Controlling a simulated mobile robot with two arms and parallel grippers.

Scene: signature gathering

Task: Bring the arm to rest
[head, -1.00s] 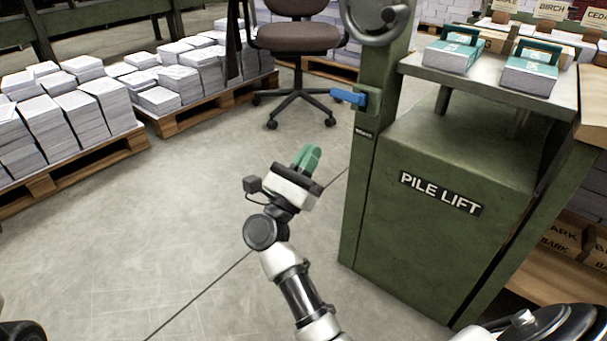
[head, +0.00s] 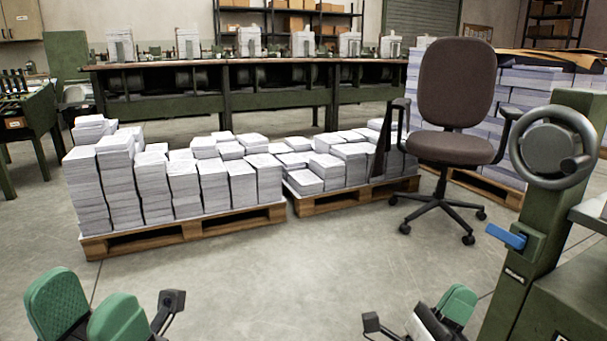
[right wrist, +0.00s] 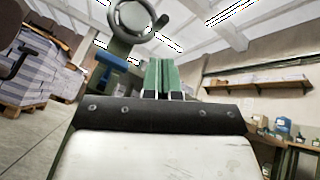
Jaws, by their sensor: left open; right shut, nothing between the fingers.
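My left gripper (head: 88,308) shows at the lower left of the head view, its two green finger pads apart with nothing between them. My right gripper (head: 456,303) is at the bottom of the head view, right of centre, beside the green machine post. In the right wrist view its green fingers (right wrist: 161,76) are pressed together and empty. Both grippers are over the floor, clear of the paper stacks. Most of both arms is out of view.
A green machine (head: 540,240) with a handwheel (head: 553,148) and a blue lever (head: 506,236) stands close right of my right gripper. A swivel chair (head: 454,100) is behind. Pallets of paper stacks (head: 183,232) stand ahead. The floor (head: 290,275) between the grippers is clear.

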